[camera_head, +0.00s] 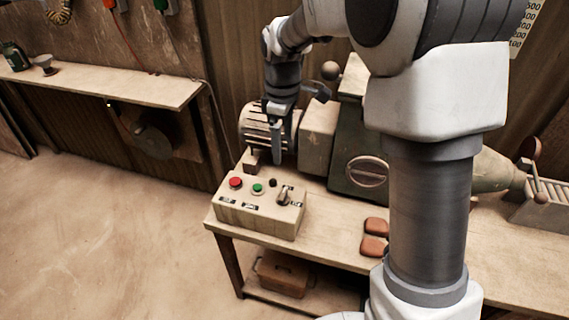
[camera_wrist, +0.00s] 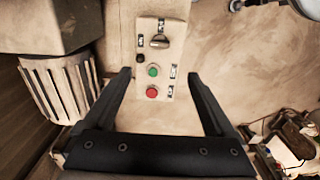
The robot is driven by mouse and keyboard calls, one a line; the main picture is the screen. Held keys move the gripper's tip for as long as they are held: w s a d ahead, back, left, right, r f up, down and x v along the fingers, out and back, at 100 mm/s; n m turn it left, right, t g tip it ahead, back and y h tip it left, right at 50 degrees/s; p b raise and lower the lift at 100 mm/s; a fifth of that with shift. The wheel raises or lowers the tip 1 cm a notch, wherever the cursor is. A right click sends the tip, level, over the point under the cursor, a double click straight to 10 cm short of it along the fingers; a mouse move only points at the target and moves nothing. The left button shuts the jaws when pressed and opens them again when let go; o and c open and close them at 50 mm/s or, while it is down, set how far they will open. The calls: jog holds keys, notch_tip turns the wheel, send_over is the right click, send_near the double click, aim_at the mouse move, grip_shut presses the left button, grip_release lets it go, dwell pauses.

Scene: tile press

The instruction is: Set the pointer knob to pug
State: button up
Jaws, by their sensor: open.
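The pointer knob (camera_head: 283,195) is a dark knob with a pale top on the right of a cream control box (camera_head: 262,221). Small dark labels sit around it, too small to read. My gripper (camera_head: 275,155) is above and behind the box, pointing down. In the wrist view my gripper (camera_wrist: 160,78) has its two fingers wide apart and empty. It is apart from the knob.
The box also carries a red button (camera_head: 236,183), a green button (camera_head: 257,188) and a small black part (camera_head: 273,182). A ribbed motor (camera_head: 256,128) and the dark green press (camera_head: 350,155) stand behind. Two reddish pieces (camera_head: 375,235) lie on the bench right of the box.

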aim_at(283, 194)
notch_tip(283, 194, down, 18)
jog(key=shift+w+r+b, duration=0.1)
jog(key=shift+r+b, duration=0.1)
jog(key=shift+b, duration=0.75)
jog(key=c, duration=1.4)
